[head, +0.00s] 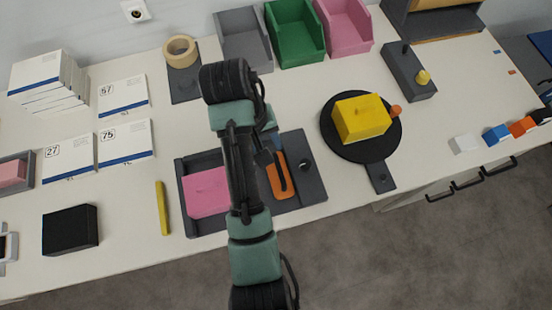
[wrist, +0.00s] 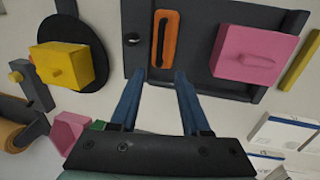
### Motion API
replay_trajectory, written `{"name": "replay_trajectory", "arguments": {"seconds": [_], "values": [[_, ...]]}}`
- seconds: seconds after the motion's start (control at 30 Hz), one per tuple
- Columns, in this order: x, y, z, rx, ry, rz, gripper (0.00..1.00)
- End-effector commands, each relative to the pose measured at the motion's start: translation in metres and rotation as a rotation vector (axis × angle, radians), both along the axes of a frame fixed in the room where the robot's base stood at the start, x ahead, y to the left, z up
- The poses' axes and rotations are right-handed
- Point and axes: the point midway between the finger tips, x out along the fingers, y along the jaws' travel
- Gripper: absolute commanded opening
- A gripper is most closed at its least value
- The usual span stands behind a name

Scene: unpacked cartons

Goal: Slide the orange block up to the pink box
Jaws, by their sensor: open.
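The orange block (head: 280,176) lies in a dark grey tray (head: 315,185), upright and narrow, with a raised handle. The pink box (head: 205,196) sits in the left part of the same tray. A gap separates the two, partly hidden by my arm in the head view. In the wrist view the orange block (wrist: 154,50) is left of the pink box (wrist: 254,54), with bare tray between them. My gripper (wrist: 161,76) is open and empty, its blue fingers spread, with the orange block beyond its fingertips. My arm mostly hides the gripper in the head view.
A yellow box (head: 361,118) sits on a round black board (head: 344,151) right of the tray. A yellow stick (head: 162,208) and black box (head: 70,230) lie to the left. Grey, green and pink bins (head: 345,27) stand at the back, near a tape roll (head: 180,50).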

Motion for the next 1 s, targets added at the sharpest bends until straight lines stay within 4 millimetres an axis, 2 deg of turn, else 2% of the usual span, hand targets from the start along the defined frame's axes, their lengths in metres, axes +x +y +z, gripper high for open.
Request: {"name": "replay_trajectory", "arguments": {"seconds": [0.03, 0.3, 0.6, 0.8, 1.0], "values": [[0.001, -0.001, -0.014, 0.0, -0.001, -0.001, 0.47], [0.003, -0.009, -0.048, 0.0, 0.001, -0.001, 0.47], [0.006, -0.019, -0.097, 0.0, 0.0, -0.001, 0.47], [0.007, -0.021, -0.11, 0.001, -0.003, -0.001, 0.47], [0.007, -0.021, -0.112, 0.001, -0.003, -0.001, 0.47]]}}
